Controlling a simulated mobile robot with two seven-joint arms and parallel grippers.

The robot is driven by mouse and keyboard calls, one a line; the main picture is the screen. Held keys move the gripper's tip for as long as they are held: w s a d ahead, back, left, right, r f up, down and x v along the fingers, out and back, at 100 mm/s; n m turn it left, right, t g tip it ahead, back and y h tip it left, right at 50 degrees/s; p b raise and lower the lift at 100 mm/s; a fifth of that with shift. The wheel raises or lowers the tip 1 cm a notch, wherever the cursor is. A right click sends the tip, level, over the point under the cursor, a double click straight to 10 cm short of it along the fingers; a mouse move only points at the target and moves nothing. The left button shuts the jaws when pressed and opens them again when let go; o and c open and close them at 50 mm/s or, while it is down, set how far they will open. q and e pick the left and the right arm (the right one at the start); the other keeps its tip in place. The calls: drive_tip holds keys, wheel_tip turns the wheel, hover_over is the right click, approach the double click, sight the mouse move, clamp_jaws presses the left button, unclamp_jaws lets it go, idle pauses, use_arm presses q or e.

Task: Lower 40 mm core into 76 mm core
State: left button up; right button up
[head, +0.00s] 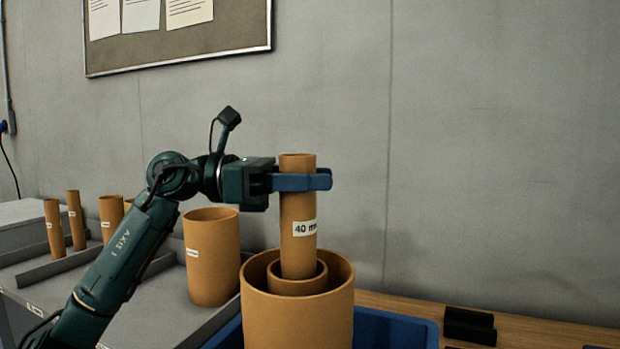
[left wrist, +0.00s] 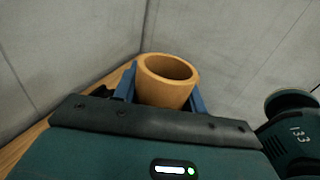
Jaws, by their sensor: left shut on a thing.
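My left gripper (head: 303,181) is shut on the 40 mm core (head: 298,213), a slim brown tube with a white label, and holds it upright near its top. Its lower end is within the outline of the 76 mm core's mouth (head: 297,286); how deep it is, if at all, I cannot tell. The 76 mm core stands inside a larger brown core (head: 297,322), and only its upper part shows. In the left wrist view the 40 mm core's open top (left wrist: 168,82) sits between the blue fingers. My right gripper is not in view.
The large core stands in a blue bin (head: 396,332). A wide brown core (head: 212,258) stands to its left on a grey surface, with several slimmer tubes (head: 76,220) further left. Black blocks (head: 470,325) lie on the wooden top at right.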

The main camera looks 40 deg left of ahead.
use_arm(q)
drive_tip(key=o, duration=1.2)
drive_tip(key=shift+c, duration=0.2)
drive_tip(key=shift+o, duration=1.2)
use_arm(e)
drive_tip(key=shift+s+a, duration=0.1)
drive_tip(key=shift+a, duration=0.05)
use_arm(q)
drive_tip(key=shift+s+a, duration=0.1)
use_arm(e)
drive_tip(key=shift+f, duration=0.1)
use_arm(q)
drive_tip(key=b+v, duration=0.3)
drive_tip(key=v, duration=1)
drive_tip(key=shift+b, duration=0.4)
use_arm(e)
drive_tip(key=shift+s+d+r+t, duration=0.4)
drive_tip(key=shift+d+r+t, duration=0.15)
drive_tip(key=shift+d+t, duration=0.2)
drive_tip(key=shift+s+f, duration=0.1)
